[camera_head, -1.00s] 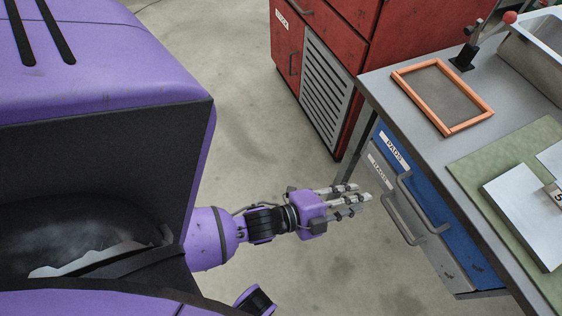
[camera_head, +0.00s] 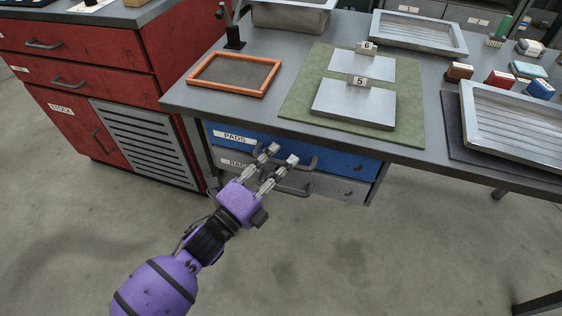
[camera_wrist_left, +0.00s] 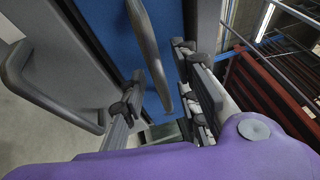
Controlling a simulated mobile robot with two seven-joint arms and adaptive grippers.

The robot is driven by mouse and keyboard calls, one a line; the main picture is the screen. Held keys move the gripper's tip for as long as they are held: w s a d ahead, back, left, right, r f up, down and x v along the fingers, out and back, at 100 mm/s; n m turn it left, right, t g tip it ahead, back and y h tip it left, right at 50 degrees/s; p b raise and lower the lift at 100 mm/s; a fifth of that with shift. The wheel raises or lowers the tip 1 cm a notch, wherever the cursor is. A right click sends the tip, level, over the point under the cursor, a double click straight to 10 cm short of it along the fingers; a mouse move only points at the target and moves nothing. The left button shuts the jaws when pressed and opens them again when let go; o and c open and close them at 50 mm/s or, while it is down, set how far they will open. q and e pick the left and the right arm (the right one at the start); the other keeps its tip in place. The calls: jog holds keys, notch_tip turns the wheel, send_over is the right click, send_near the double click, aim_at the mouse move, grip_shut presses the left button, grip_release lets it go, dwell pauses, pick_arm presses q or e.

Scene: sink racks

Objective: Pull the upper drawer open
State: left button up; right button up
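The blue upper drawer (camera_head: 345,165), labelled PADS, is under the workbench and looks shut. Its grey bar handle (camera_head: 307,166) is partly hidden by my left gripper (camera_head: 282,155). My left gripper is open, with its fingertips at this handle. In the left wrist view, the handle (camera_wrist_left: 147,42) of the blue drawer front (camera_wrist_left: 104,22) runs between the spread fingers of my left gripper (camera_wrist_left: 158,70). I cannot tell whether any finger touches it. My right gripper is not in view.
The grey lower drawer (camera_head: 335,188), labelled RAGS, has its own handle close below. The workbench (camera_head: 262,112) overhangs both drawers and carries an orange frame (camera_head: 234,74) and a green mat (camera_head: 300,105). A red cabinet (camera_head: 100,50) stands left. The floor in front is clear.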

pick_arm(q)
jog(key=shift+w+d, duration=0.25)
jog(key=shift+w, duration=0.05)
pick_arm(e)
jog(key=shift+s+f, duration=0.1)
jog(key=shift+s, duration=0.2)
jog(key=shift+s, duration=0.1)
pick_arm(q)
grip_shut()
